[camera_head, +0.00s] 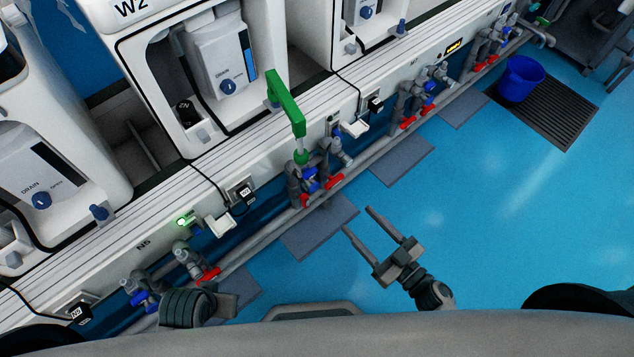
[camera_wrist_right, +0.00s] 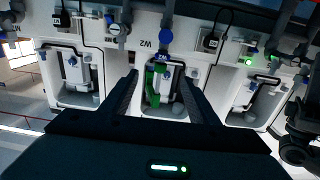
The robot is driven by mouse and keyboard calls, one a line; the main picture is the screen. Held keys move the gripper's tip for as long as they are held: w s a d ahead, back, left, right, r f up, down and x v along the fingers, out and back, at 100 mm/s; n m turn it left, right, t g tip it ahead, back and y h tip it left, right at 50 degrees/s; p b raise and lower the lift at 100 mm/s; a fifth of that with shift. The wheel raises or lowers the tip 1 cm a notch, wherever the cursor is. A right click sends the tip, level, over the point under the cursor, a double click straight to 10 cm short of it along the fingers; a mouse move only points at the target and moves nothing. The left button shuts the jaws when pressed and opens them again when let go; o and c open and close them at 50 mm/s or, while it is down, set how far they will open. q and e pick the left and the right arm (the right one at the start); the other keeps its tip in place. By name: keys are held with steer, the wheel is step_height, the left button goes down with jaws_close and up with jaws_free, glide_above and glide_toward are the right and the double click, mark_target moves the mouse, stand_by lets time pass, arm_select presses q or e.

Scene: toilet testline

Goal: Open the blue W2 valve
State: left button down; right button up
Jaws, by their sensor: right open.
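The W2 unit is the white housing with the W2 label (camera_head: 131,7) in the head view. Below its ledge is a grey pipe cluster with blue valve handles (camera_head: 309,186) and red handles (camera_head: 335,181). My right gripper (camera_head: 357,219) is open and empty, over the floor to the right of this cluster and apart from it. In the right wrist view its two fingers (camera_wrist_right: 158,76) are spread, with a round blue part (camera_wrist_right: 166,38) beyond them near an upside-down W2 label. A dark part of my left arm shows at the bottom left; its fingers cannot be made out.
A green handle (camera_head: 286,103) stands above the W2 pipes. More pipe clusters with blue and red handles line the bench on both sides. A blue bucket (camera_head: 521,78) stands on a dark floor grate (camera_head: 548,112). The blue floor (camera_head: 480,210) at right is clear.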

mark_target(313, 175)
arm_select(q)
steer(key=shift+s+r, duration=0.1)
steer(key=shift+r, duration=0.1)
arm_select(e)
steer(key=shift+s+a+r, duration=0.1)
steer(key=shift+a+r, duration=0.05)
steer(key=x, duration=1.5)
steer(key=shift+w+a, duration=0.25)
steer(key=shift+a, duration=0.05)
steer(key=shift+x, duration=0.75)
arm_select(q)
steer(key=shift+s+r, duration=0.3)
steer(key=shift+r, duration=0.3)
arm_select(e)
steer(key=shift+c, duration=0.6)
